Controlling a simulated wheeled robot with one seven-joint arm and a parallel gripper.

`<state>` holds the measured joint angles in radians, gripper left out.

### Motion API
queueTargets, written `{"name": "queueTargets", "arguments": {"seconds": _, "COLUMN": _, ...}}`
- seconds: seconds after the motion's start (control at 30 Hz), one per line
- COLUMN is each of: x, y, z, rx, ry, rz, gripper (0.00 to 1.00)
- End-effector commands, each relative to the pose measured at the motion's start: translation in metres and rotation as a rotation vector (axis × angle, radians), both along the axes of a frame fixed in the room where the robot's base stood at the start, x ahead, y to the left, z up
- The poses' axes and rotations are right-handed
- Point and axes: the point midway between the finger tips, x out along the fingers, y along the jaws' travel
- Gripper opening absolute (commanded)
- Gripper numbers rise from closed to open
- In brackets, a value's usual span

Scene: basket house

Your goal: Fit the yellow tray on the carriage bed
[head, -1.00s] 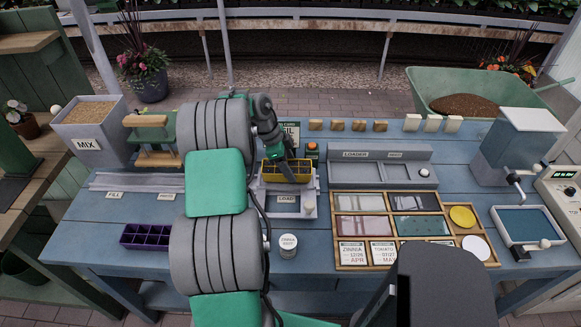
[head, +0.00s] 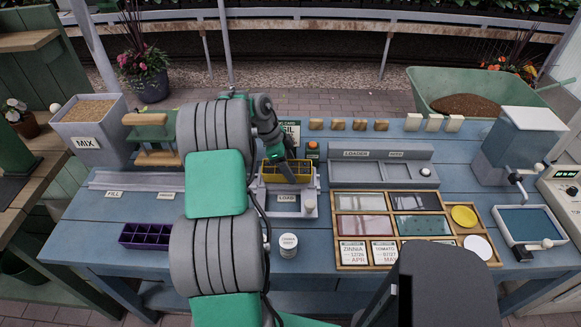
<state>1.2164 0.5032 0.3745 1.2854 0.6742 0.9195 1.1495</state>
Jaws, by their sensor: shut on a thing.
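The yellow tray (head: 274,178) has several dark compartments. It is at the far end of the pale carriage marked LOAD (head: 290,206), over or on its bed; I cannot tell whether it is seated. My gripper (head: 288,174) reaches down from the far left and is shut on the tray. The fingertips and part of the tray's middle are hidden by the gripper itself.
A purple tray (head: 146,236) lies at the left front. A grey LOADER rail (head: 382,172) and a wooden organiser (head: 358,262) stand to the right. A white-lidded jar (head: 288,245) stands in front of the carriage. Small wooden blocks (head: 337,125) line the back.

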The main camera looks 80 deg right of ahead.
Motion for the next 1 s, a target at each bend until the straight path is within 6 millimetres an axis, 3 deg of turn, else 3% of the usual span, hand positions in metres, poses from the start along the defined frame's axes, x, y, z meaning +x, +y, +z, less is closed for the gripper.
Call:
{"name": "queueTargets", "arguments": {"seconds": 0.73, "x": 0.0001, "y": -0.0004, "z": -0.0073, "rx": -0.001, "ry": 0.0, "rz": -0.001, "gripper": 0.12}}
{"name": "queueTargets", "arguments": {"seconds": 0.77, "x": 0.0001, "y": -0.0004, "z": -0.0073, "rx": -0.001, "ry": 0.0, "rz": -0.001, "gripper": 0.65}}
{"name": "queueTargets", "arguments": {"seconds": 1.0, "x": 0.0001, "y": -0.0002, "z": -0.0076, "rx": -0.001, "ry": 0.0, "rz": 0.0, "gripper": 0.85}}
